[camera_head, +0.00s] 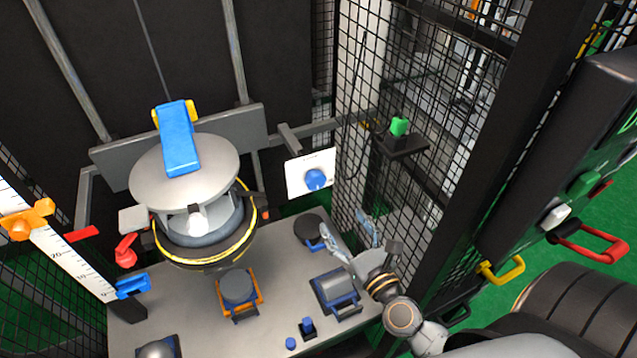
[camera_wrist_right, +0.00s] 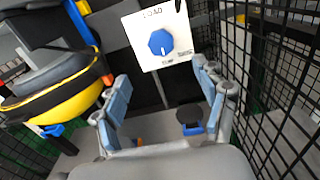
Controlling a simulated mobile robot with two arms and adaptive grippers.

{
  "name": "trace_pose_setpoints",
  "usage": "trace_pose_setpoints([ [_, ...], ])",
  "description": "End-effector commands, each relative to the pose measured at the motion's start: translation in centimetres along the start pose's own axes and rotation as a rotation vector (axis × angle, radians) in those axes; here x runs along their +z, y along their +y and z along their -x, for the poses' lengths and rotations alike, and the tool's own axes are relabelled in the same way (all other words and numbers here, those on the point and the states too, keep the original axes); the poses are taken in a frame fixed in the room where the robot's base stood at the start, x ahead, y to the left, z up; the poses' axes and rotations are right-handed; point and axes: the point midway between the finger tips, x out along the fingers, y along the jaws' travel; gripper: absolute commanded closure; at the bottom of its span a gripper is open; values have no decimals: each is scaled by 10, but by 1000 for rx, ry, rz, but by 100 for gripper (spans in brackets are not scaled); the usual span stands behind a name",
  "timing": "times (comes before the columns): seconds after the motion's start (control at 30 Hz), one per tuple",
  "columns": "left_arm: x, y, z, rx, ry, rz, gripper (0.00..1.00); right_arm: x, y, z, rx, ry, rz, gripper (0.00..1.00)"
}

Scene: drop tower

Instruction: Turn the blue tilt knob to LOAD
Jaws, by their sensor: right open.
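The blue tilt knob (camera_head: 315,180) sits on a white plate (camera_head: 298,178) at the back right of the tower. In the right wrist view the knob (camera_wrist_right: 161,42) shows a white pointer mark in its lower part, pointing down. My left gripper is not in view.
A round carriage with a grey disc (camera_head: 215,160), blue handle (camera_head: 178,140) and yellow-edged ring hangs left of the knob. A table (camera_head: 270,300) below holds several blocks. A black mesh wall (camera_head: 360,90) stands close on the right, with a green-topped part (camera_head: 398,126) on a shelf.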

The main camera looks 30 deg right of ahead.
Motion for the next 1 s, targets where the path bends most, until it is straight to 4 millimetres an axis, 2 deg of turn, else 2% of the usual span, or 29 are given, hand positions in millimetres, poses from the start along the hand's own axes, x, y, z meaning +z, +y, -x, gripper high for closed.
trace_pose_setpoints([
  [0.17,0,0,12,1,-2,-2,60,6,0,-24,-2,-5,-7,28],
  [0.4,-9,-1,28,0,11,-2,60,5,0,-77,-1,-4,-3,28],
  [0.6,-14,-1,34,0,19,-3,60,4,0,-113,0,-3,-2,28],
  [0.8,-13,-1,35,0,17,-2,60,2,0,-132,0,-2,-1,28],
  [1.0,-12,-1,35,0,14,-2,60,1,0,-136,0,-1,-1,28],
])
